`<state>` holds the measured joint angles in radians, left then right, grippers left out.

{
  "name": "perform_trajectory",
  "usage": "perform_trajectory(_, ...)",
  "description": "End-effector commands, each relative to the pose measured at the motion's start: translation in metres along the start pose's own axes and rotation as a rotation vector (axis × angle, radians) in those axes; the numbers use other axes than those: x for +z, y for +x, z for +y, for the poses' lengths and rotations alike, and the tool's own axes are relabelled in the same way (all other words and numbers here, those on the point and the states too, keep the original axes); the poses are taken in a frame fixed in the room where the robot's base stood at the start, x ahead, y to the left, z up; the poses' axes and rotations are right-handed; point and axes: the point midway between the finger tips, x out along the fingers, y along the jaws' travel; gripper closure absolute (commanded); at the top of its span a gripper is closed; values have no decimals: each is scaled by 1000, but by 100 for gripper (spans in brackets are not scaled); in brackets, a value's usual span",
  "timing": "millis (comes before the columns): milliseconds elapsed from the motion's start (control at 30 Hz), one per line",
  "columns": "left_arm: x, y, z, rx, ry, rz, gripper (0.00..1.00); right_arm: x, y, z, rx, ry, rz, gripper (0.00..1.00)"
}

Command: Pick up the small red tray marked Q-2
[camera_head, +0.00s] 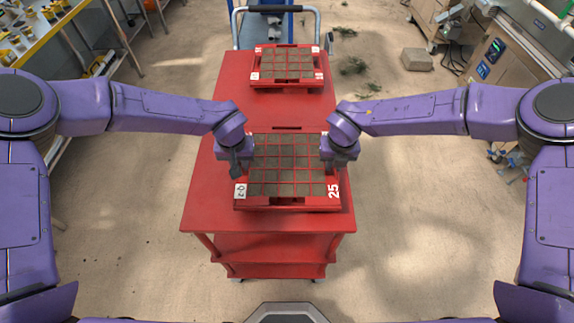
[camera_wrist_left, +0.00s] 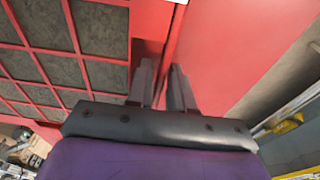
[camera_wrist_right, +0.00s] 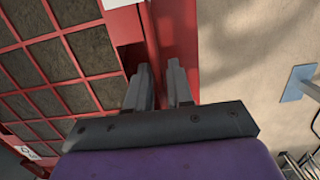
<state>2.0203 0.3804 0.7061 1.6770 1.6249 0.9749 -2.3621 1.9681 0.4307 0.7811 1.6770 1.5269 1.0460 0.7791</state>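The small red tray marked Q-2 (camera_head: 290,205) lies flat at the near end of the red cart top. It is filled with a grid of dark soil cells. Its left label reads Q-2 and its right side reads 25. My left gripper (camera_head: 240,168) is at the tray's left side; in the left wrist view the fingers (camera_wrist_left: 163,85) stand close together astride the side rim. My right gripper (camera_head: 328,166) is at the right side; in the right wrist view its fingers (camera_wrist_right: 160,85) stand the same way. The fingertip contact is partly hidden.
The red cart (camera_head: 215,190) has bare top around the tray and a lower shelf. A second red tray (camera_head: 287,85) lies at its far end. Shelving (camera_head: 60,30) stands at the left, a metal cabinet (camera_head: 505,50) at the right. The floor beside the cart is mostly clear.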

Motion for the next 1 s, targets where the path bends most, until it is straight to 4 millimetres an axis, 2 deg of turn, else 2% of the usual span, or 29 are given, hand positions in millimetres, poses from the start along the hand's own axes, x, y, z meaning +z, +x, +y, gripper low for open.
perform_trajectory(133,0,0,0,0,0,0,79,0,0,0,0,0,0,79)
perform_trajectory(200,0,0,0,0,0,0,100,0,0,0,0,0,0,100)
perform_trajectory(1000,0,0,0,-1,-1,-1,100,0,-1,0,-1,1,-1,100)
